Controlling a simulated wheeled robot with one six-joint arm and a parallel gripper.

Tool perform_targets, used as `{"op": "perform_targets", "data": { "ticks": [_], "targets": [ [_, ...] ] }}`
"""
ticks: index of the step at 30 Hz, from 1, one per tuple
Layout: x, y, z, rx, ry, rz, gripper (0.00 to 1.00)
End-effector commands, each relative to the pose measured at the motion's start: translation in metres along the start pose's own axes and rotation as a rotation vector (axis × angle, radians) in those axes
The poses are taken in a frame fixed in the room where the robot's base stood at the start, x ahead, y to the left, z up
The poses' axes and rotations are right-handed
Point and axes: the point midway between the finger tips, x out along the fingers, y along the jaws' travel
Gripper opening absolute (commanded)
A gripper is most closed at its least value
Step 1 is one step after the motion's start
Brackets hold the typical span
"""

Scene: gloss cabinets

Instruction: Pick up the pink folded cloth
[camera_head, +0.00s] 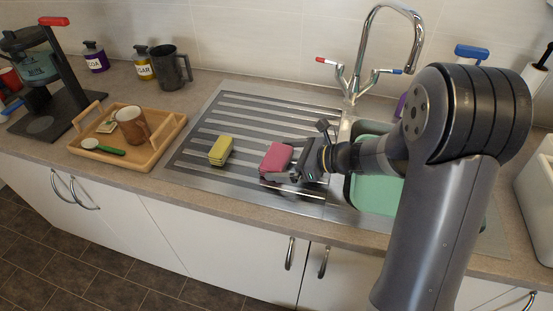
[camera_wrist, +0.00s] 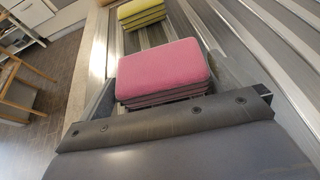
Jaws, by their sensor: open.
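The pink folded cloth (camera_head: 275,158) lies on the ridged metal drainboard, just left of the sink. In the wrist view the pink folded cloth (camera_wrist: 162,71) shows its flat top and stacked layers at its near side. My gripper (camera_head: 277,167) is open and low over the drainboard, with its fingers at the cloth's near right side. In the wrist view my gripper's dark body fills the bottom and the fingertips are mostly hidden, so I cannot tell whether they touch the cloth.
A yellow folded cloth (camera_head: 220,150) lies left of the pink one on the drainboard (camera_head: 190,140). A wooden tray (camera_head: 160,152) with a mug (camera_head: 131,126) stands further left. The faucet (camera_head: 352,75) rises behind the sink, which holds a green basin (camera_head: 374,192).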

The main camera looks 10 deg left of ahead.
Motion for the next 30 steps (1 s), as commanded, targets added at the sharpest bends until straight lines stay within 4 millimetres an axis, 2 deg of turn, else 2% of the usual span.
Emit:
{"op": "perform_targets", "data": {
  "ticks": [7, 19, 26, 30],
  "targets": [
    [0.002, 0.000, 0.000, 0.000, -0.001, 0.000, 1.00],
    [0.002, 0.000, 0.000, 0.000, -0.001, 0.000, 0.69],
    [0.001, 0.000, 0.002, -0.001, -0.001, -0.001, 0.68],
    [-0.004, -0.001, 0.015, -0.004, -0.002, -0.002, 0.68]
  ]
}}
